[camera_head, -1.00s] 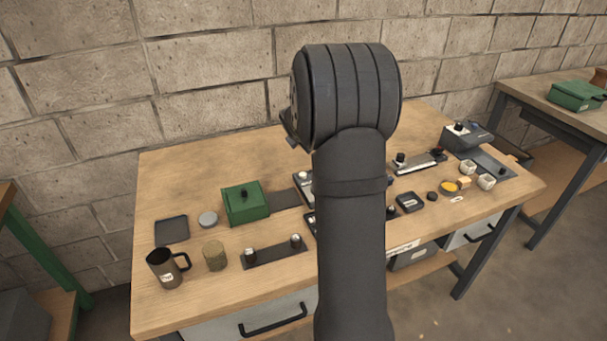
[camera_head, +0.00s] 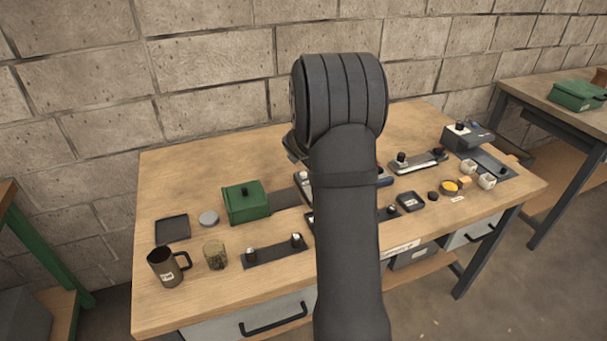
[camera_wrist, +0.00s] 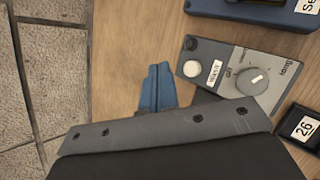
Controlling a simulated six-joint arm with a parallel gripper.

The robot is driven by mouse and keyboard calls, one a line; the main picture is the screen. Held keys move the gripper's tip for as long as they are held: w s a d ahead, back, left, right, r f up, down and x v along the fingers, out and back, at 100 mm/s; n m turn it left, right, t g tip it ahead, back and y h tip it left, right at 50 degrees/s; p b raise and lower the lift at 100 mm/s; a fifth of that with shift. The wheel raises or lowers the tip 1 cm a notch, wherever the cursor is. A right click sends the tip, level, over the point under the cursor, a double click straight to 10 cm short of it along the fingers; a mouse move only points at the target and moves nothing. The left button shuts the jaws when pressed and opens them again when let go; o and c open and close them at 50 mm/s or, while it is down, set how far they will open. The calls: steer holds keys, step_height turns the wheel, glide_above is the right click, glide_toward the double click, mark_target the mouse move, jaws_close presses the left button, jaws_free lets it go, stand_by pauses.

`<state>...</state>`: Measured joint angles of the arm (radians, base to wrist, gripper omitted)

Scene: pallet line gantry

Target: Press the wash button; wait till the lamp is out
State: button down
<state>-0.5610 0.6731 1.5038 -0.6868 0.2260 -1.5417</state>
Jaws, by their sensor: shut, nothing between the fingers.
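A grey panel (camera_wrist: 228,68) with a label reading "Wash" (camera_wrist: 215,72) lies on the bench in the wrist view. Beside the label is a pale round piece (camera_wrist: 191,69), which looks like the wash button. A small dark round piece (camera_wrist: 189,43) sits near the panel's corner; it may be the lamp, and it shows no glow. My gripper (camera_wrist: 158,72) has blue fingers held together, empty, just left of the panel in the picture. Its height above the bench is unclear. In the head view my arm hides the gripper.
A dark block labelled 26 (camera_wrist: 302,127) and a blue box (camera_wrist: 262,10) flank the panel. In the head view, a green box (camera_head: 245,203), a mug (camera_head: 165,267) and a jar (camera_head: 215,255) stand on the left of the bench (camera_head: 190,310). A block wall is behind.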

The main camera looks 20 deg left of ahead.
steer(key=shift+f, duration=2.2)
steer(key=shift+f, duration=0.15)
stand_by(0.3)
steer(key=shift+f, duration=0.3)
steer(key=shift+f, duration=0.5)
stand_by(0.6)
steer(key=shift+r, duration=0.95)
steer(key=shift+r, duration=2.5)
steer(key=shift+f, duration=0.15)
